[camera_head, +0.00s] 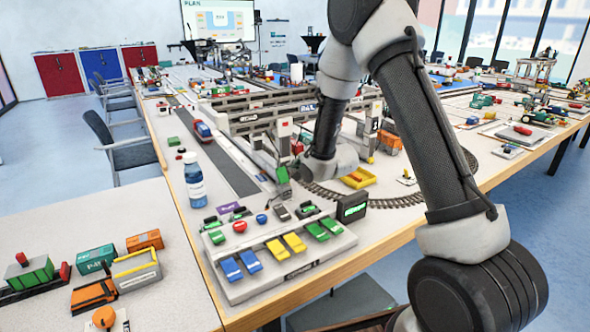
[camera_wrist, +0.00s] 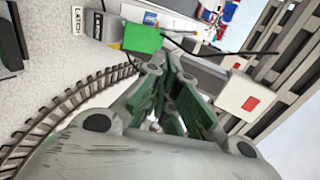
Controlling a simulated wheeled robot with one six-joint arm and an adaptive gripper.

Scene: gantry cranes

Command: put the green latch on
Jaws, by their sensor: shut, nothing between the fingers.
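The green latch (camera_wrist: 143,38) is a bright green block on a small grey and yellow mount, with a white label reading LATCH (camera_wrist: 77,20) beside it. In the head view the green latch (camera_head: 282,175) shows at the foot of the near crane post. My gripper (camera_wrist: 172,58) is shut and empty. Its fingertips lie just beside and below the latch in the wrist view; I cannot tell whether they touch it. In the head view my wrist is right of the latch, and the fingers are hard to make out.
The grey gantry crane (camera_head: 262,115) stands close behind the latch. A control panel (camera_head: 280,283) with blue, yellow and green rockers is in front. A curved rail track (camera_head: 395,202) runs to the right. A blue bottle (camera_head: 195,183) stands at left.

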